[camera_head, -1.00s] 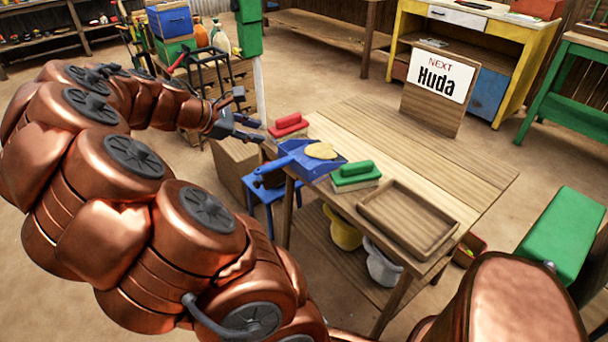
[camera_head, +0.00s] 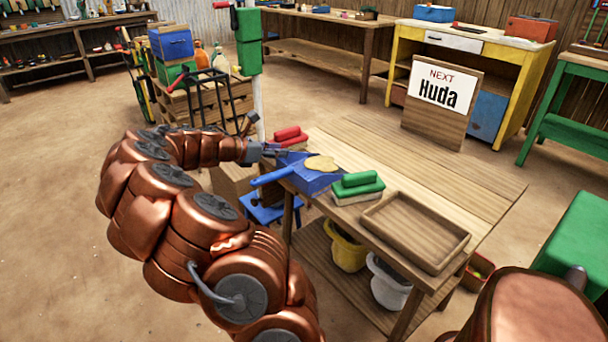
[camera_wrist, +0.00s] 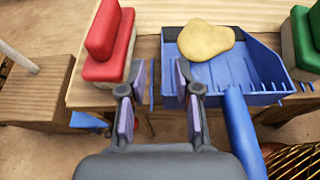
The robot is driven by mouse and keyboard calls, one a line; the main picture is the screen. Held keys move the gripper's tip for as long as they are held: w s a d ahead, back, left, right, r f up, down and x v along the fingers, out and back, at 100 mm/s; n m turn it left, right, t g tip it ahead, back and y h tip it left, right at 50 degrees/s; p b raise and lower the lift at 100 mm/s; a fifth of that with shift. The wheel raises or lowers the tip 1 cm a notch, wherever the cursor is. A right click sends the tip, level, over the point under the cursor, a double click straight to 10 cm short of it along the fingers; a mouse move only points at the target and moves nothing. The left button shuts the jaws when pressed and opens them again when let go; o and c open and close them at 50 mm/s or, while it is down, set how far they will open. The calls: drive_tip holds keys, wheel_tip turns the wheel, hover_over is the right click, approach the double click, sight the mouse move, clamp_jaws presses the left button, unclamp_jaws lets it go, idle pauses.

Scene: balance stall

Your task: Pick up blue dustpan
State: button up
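The blue dustpan (camera_head: 314,182) lies at the near left end of the wooden table, its handle (camera_head: 272,176) jutting past the edge. A yellow lump (camera_head: 321,163) rests in its pan. In the wrist view the dustpan (camera_wrist: 266,88) is at right, with the handle pointing down toward the camera. My gripper (camera_head: 276,151) is at the table's left end beside the dustpan. In the wrist view my gripper (camera_wrist: 157,80) is open, its fingers near the pan's left side, left of the handle. I see nothing gripped; whether a finger touches the pan is unclear.
A red-handled brush (camera_head: 290,137) sits just left of the dustpan, and a green-handled brush (camera_head: 357,187) just right. A wooden tray (camera_head: 415,232) lies farther right on the table (camera_head: 390,165). A blue stool (camera_head: 262,212) stands below the handle.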

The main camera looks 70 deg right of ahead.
drive_tip(key=shift+b+x, duration=0.45)
drive_tip(key=shift+x, duration=1.85)
drive_tip(key=shift+a+f, duration=0.1)
drive_tip(key=shift+f, duration=0.05)
clamp_jaws()
